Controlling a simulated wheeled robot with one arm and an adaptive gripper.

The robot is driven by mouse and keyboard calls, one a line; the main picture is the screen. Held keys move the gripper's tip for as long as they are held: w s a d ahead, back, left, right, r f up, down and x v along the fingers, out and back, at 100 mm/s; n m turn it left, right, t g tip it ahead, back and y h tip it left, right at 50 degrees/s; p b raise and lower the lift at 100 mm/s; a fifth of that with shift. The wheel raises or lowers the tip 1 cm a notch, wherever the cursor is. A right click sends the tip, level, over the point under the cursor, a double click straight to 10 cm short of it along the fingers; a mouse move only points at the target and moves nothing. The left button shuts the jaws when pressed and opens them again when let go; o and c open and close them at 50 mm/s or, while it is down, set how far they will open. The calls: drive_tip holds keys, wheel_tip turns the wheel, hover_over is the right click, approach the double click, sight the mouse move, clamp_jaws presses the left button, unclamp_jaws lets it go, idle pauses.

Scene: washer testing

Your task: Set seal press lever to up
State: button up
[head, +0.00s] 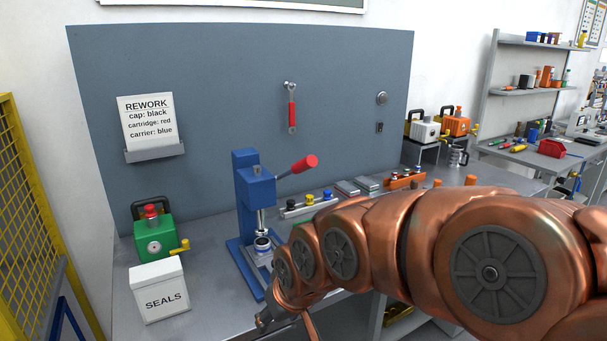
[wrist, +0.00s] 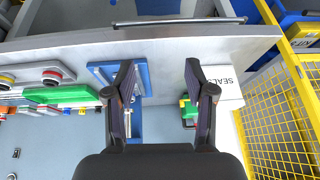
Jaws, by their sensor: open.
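The blue seal press (head: 246,200) stands on the bench in the head view. Its lever ends in a red knob (head: 305,164) and slants out to the right, tilted somewhat upward from the press head. My gripper (wrist: 158,78) is open and empty in the wrist view, its two dark fingers spread over the bench's front edge. Part of the press's blue base (wrist: 101,73) shows beside and behind the left finger. In the head view my gripper is low in front of the press, mostly hidden by my copper arm. I cannot make out the lever in the wrist view.
A white SEALS box (head: 159,292) and a green device (head: 157,238) with a yellow tap stand left of the press. A rail with coloured caps (head: 310,204) lies to its right. A yellow mesh fence (head: 30,210) borders the left. A wrench (head: 291,107) hangs on the grey back panel.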

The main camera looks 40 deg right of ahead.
sight(304, 164)
drive_tip(key=w+d+r+m+t+b, duration=0.1)
drive_tip(key=w+d+r+t+b, duration=0.2)
drive_tip(key=w+d+r+t, duration=0.45)
drive_tip(key=w+d+r+m+t+h+b, duration=0.2)
drive_tip(key=w+d+r+t+h, duration=0.3)
drive_tip(key=d+r, duration=0.6)
drive_tip(key=shift+y, duration=0.7)
drive_tip(key=shift+w+d+r+p, duration=0.15)
drive_tip(key=shift+w+p, duration=0.2)
drive_tip(key=shift+w, duration=0.95)
drive_tip(key=shift+w+d+f+p, duration=0.1)
drive_tip(key=shift+w+d+p, duration=0.2)
drive_tip(key=shift+w, duration=1)
drive_tip(key=shift+w+d+r+p, duration=0.1)
drive_tip(key=shift+w+p, duration=0.3)
drive_tip(key=shift+w, duration=0.9)
drive_tip(key=shift+c, duration=0.4)
clamp_jaws()
